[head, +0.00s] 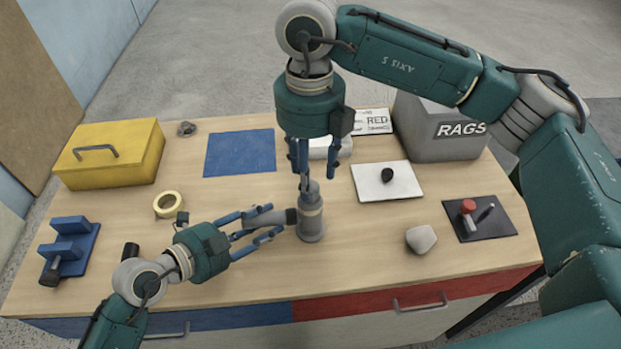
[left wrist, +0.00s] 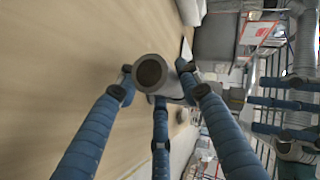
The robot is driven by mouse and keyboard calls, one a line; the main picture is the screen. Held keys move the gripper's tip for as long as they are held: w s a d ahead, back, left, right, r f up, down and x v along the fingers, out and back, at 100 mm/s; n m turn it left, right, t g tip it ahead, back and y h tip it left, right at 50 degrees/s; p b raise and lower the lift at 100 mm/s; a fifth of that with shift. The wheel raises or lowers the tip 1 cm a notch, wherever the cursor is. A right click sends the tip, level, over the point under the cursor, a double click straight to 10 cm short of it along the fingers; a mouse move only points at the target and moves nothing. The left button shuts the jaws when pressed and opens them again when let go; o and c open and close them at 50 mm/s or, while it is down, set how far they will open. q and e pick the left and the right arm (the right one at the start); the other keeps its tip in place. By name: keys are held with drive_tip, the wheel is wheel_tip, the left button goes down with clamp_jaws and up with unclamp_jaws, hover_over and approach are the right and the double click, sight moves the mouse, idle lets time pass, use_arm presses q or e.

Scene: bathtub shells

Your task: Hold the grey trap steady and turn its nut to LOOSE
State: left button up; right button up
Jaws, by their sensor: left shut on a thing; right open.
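The grey trap (head: 311,224) stands upright near the middle of the wooden table, with a side pipe (head: 265,217) pointing left and a pale band around its upper part. My left gripper (head: 268,221) is shut on the side pipe from the left. In the left wrist view, its blue fingers surround the pipe's round, dark open end (left wrist: 150,72). My right gripper (head: 304,168) is open and points straight down just above the trap's top. Its fingers partly cover the top, so I cannot make out the nut's marking or whether they touch it.
A yellow toolbox (head: 112,156), blue mat (head: 240,153) and tape roll (head: 168,204) lie left and behind. A white mat (head: 373,188) with a dark lump, a pale block (head: 421,239), a dark tray (head: 494,228) and the RAGS box (head: 432,146) are right. The table front around the trap is clear.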

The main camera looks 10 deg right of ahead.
use_arm(q)
drive_tip(key=shift+s, duration=0.1)
use_arm(e)
wheel_tip(320, 180, up, 9)
idle(0.4)
use_arm(q)
drive_tip(key=o, duration=1.4)
drive_tip(key=shift+c, duration=0.2)
